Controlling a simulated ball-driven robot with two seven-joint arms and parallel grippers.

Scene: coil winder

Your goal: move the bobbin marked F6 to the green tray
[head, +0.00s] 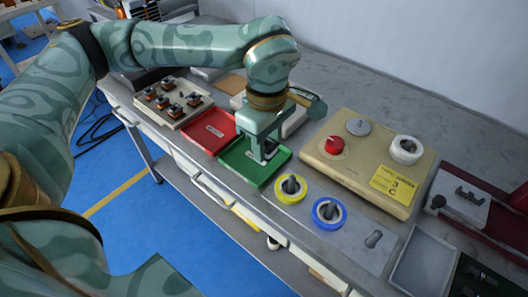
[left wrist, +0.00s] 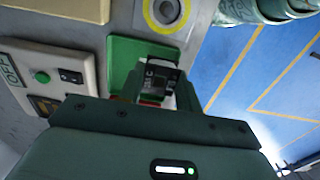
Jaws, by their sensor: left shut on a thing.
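My left gripper (head: 264,152) points down over the green tray (head: 239,164). In the left wrist view its fingers (left wrist: 158,88) are shut on a dark bobbin (left wrist: 157,76) with a pale mark that I cannot read clearly. A bit of copper colour shows below the dark part. The green tray (left wrist: 119,57) lies behind and below the bobbin there. I cannot tell whether the bobbin touches the tray floor. Several other bobbins (head: 172,103) stand on a pale board at the left. My right gripper is not in view.
A red tray (head: 207,131) adjoins the green one on the left. Yellow (head: 290,187) and blue (head: 328,212) ringed spools stand to the right. A beige machine (head: 345,173) with a red knob stands behind them. An empty grey tray (head: 424,262) is at the front right.

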